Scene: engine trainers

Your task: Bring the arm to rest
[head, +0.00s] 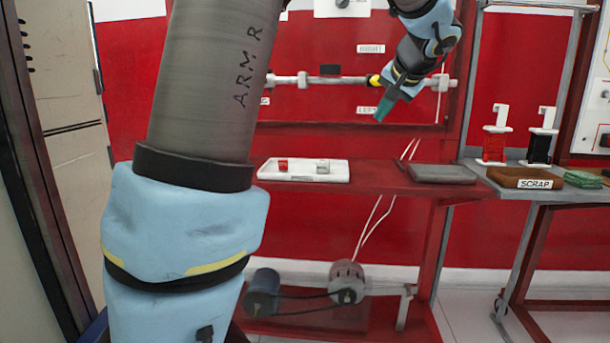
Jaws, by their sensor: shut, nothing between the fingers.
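My gripper (383,108) is in the upper middle right of the head view. Its teal fingers point down and to the left, and they are shut with nothing between them. It hangs in the air above the red shelf (385,183), in front of the red back panel. My arm comes in large on the left, grey and light blue with the marking "ARM R", and hides part of the panel and shelf. The upper links of my arm run out of the picture at the top.
A white tray (262,170) with a red and a pale small piece lies on the shelf. A grey pad (442,174) lies to its right. A brown SCRAP tray (512,178), a green cloth (583,179), a red spool (494,147) and a black spool (540,147) stand further right. A horizontal rod (305,80) crosses the panel.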

